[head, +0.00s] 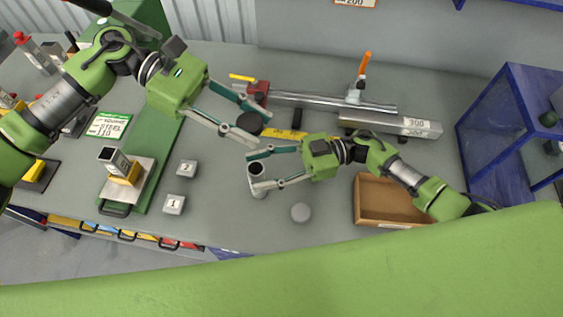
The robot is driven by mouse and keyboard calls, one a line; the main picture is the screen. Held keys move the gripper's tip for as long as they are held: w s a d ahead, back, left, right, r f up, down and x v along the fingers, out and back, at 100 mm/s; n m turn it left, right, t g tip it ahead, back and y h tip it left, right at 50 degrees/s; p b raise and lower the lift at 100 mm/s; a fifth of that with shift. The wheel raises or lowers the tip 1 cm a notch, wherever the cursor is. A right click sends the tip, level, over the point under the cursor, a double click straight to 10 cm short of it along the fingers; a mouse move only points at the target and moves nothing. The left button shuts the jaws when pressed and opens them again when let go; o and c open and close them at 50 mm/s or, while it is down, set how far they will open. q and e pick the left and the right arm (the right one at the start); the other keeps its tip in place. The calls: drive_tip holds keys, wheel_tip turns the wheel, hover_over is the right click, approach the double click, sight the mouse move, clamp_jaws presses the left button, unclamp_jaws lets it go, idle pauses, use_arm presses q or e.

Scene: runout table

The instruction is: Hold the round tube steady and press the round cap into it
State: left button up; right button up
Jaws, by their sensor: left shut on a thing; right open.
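The round cap (250,122) is a dark disc between the fingertips of my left gripper (262,127), which is shut on it. It is up and slightly left of the tube in the picture, apart from it. The round tube (259,190) is a light grey cylinder with a dark open top, standing on the table near the middle. My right gripper (253,171) is open, with one finger on the far side of the tube's top and one across its near side. I cannot tell whether either finger touches the tube.
A wooden tray (374,218) is further right, a blue frame (490,112) at the right edge. Long metal bars (395,123) lie behind. A green board (168,150) and small marked blocks (174,204) are left.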

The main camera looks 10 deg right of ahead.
drive_tip(key=shift+s+a, duration=0.1)
drive_tip(key=shift+a, duration=0.75)
drive_tip(key=shift+c, duration=0.3)
drive_tip(key=c, duration=1.2)
use_arm(q)
wheel_tip(320, 180, down, 6)
drive_tip(key=n+t+h, duration=0.1)
drive_tip(key=n+t, duration=0.3)
drive_tip(key=shift+a+f+t, duration=0.15)
drive_tip(key=shift+f+t, duration=0.05)
drive_tip(key=shift+t, duration=0.2)
drive_tip(key=shift+w, duration=0.1)
